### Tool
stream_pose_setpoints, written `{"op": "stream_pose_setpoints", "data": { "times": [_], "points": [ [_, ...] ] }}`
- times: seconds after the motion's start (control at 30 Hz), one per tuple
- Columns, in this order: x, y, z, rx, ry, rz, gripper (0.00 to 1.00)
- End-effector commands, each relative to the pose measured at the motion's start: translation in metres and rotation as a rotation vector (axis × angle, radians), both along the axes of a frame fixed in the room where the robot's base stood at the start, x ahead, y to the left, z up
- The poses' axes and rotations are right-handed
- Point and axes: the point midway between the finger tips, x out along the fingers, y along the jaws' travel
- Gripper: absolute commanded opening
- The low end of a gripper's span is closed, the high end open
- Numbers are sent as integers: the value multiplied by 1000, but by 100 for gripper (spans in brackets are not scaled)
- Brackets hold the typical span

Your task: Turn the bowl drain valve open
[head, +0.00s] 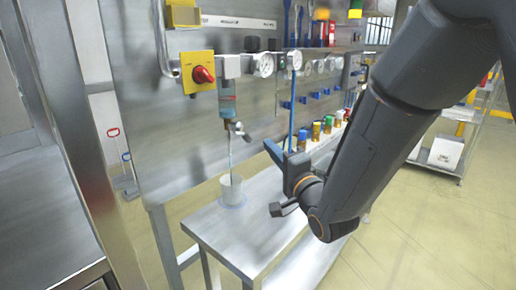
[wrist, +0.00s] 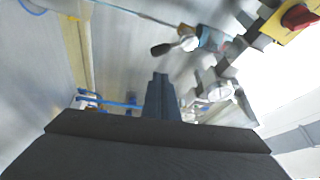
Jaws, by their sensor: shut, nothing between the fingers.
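A red knob on a yellow plate (head: 203,75) is up and left of the bowl. Gauges (head: 264,65) line the panel to the right. The cup stands on a metal bench (head: 215,230). Several coloured-cap bottles (head: 316,131) stand behind my arm.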

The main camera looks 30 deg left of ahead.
Motion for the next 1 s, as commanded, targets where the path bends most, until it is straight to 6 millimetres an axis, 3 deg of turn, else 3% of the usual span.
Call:
{"op": "stream_pose_setpoints", "data": {
  "times": [0.2, 0.43, 1.0],
  "points": [
    [-3, -25, -3, -94, -329, -92, 0],
    [-2, -27, 2, -122, -422, -124, 0],
    [49, 50, 31, -124, -418, -121, 0]
  ]
}}
